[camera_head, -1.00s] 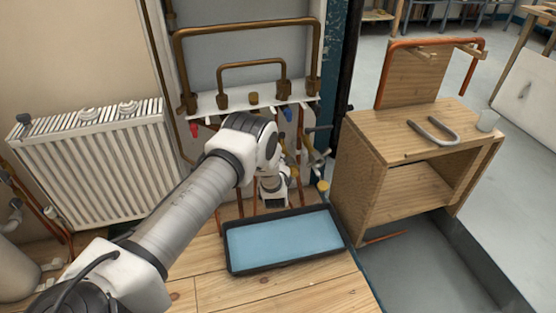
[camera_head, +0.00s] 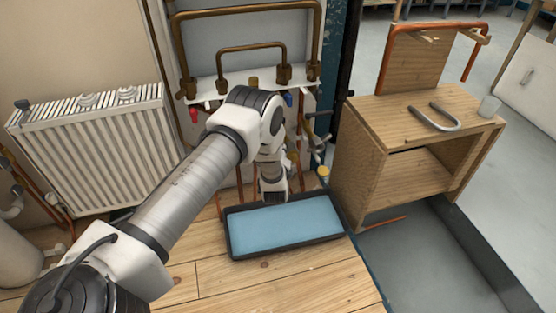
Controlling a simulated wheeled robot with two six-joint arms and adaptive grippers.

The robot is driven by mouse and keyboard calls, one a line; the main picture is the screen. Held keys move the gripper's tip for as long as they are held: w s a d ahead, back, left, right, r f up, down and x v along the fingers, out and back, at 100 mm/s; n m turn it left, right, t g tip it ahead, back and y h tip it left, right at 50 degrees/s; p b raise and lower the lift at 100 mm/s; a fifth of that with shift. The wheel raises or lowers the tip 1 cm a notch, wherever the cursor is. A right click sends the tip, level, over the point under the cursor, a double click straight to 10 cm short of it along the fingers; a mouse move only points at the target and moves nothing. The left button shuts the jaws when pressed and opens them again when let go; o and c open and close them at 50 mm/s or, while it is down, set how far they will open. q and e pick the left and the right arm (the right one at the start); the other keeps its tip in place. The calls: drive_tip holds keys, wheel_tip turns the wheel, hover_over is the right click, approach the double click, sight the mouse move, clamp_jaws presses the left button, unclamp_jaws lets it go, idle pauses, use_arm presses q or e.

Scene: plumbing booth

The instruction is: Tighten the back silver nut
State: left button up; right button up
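My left arm reaches in from the lower left, and its wrist end (camera_head: 273,187) hangs at the back edge of the blue-lined tray, in front of the pipework. Its fingers cannot be made out, so I cannot see whether they are open or touching anything. The back silver nut cannot be picked out; my arm covers part of the pipes there. Small silver valve fittings (camera_head: 318,141) show just right of my wrist. My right gripper is not in view.
A black-rimmed tray (camera_head: 288,253) with a blue lining lies on the wooden floor. A white radiator (camera_head: 95,150) is at left. Brass pipes (camera_head: 250,48) run above a white shelf. A wooden cabinet (camera_head: 365,185) stands at right, with a grey U-shaped pipe (camera_head: 437,119) on top.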

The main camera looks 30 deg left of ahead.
use_arm(q)
drive_tip(key=v, duration=0.7)
drive_tip(key=shift+s+d, duration=0.2)
drive_tip(key=shift+s, duration=0.1)
drive_tip(key=shift+r, duration=0.1)
drive_tip(key=shift+d, duration=0.1)
drive_tip(key=s+d+f+n+g+h, duration=0.2)
drive_tip(key=s+d+f+g+h, duration=0.15)
drive_tip(key=s, duration=0.45)
drive_tip(key=s+d+f+n+g+h, duration=0.1)
drive_tip(key=s+d+f+g+h, duration=0.1)
drive_tip(key=s+d+f, duration=0.45)
drive_tip(key=s+d+n+g+h, duration=0.3)
drive_tip(key=s+n+g, duration=0.5)
drive_tip(key=s+n, duration=1.05)
drive_tip(key=s+r+m+p, duration=0.2)
drive_tip(key=s+r+p, duration=0.1)
drive_tip(key=r+p, duration=2.6)
drive_tip(key=shift+r+p, duration=0.2)
drive_tip(key=shift+p, duration=0.1)
